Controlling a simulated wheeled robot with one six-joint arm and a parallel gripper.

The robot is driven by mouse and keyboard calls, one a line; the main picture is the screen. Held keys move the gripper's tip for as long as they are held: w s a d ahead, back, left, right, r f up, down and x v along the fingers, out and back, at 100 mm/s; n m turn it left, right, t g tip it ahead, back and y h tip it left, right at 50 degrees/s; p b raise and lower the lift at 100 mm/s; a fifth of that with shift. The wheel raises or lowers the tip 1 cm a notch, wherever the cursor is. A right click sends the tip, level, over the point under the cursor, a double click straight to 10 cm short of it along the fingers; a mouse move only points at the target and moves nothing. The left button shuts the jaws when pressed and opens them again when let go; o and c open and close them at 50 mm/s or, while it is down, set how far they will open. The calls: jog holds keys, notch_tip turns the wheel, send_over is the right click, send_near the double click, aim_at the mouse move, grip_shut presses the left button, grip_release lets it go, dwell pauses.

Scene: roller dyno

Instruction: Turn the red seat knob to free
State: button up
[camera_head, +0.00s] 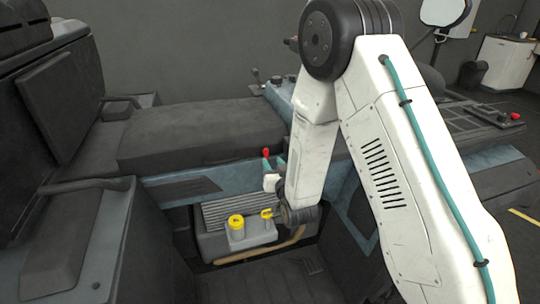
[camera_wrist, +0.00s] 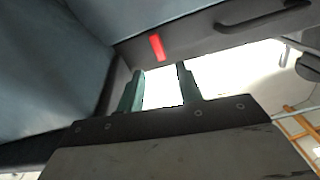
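The red seat knob (camera_wrist: 157,47) shows in the wrist view as a short red bar on a dark panel below the blue-grey seat side. In the head view the small red knob (camera_head: 266,152) stands at the front edge of the dark seat cushion. My gripper (camera_wrist: 159,70) has its two teal fingers apart with nothing between them. The knob lies just beyond the fingertips, roughly in line with the gap, and looks untouched. In the head view my gripper (camera_head: 273,162) is right by the knob, partly hidden by my arm.
The dark seat cushion (camera_head: 200,130) is above and left of my gripper. Below it is a grey box with yellow caps (camera_head: 236,222). A side console (camera_head: 485,118) with another red knob (camera_head: 516,116) is at right. A dark handle (camera_wrist: 262,17) is right of the knob.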

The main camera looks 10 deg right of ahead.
jog(key=shift+s, duration=0.65)
